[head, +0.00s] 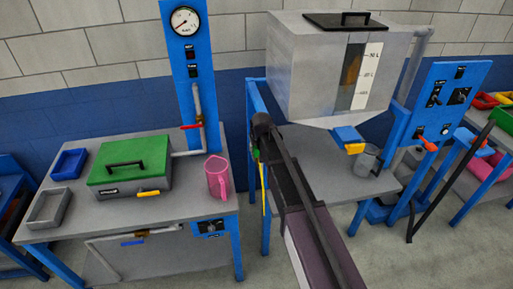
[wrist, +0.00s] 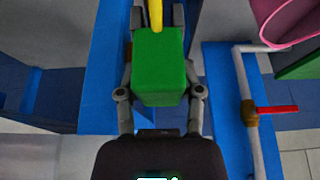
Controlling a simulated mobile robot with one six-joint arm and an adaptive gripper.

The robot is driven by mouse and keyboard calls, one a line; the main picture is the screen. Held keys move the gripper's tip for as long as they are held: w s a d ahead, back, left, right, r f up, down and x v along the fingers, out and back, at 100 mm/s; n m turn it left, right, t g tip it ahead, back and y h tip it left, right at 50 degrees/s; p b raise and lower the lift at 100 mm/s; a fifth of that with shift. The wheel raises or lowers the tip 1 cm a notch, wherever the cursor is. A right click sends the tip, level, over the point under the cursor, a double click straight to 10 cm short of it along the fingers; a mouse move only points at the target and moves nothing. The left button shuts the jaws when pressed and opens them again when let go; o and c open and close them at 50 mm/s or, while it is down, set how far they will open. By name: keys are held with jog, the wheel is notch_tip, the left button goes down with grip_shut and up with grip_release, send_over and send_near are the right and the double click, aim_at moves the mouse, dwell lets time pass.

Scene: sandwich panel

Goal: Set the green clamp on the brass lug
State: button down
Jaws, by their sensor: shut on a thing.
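The green clamp shows in the wrist view (wrist: 158,68) as a green block between the fingers of my gripper (wrist: 158,85), which is shut on it. A yellow strip or cable (wrist: 155,14) runs from its far end. In the head view, a sliver of the green clamp (head: 257,154) shows beside my dark arm, with the yellow strip hanging below, near the blue stand under the tank. My arm hides most of the gripper there. I cannot surely pick out the brass lug; a small brownish patch shows left of the fingers in the wrist view, unclear.
A grey tank (head: 310,75) stands on a blue-legged bench (head: 345,165), with a metal cup (head: 364,160) on it. The left bench holds a green-lidded box (head: 130,170) and a pink mug (head: 217,177). A red-handled valve (wrist: 249,113) lies right of my gripper. Floor shows between benches.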

jog(key=shift+f+b, duration=0.35)
jog(key=shift+f, duration=0.05)
dwell(0.4)
jog(key=shift+c, duration=0.8)
grip_release()
jog(key=shift+r, duration=0.1)
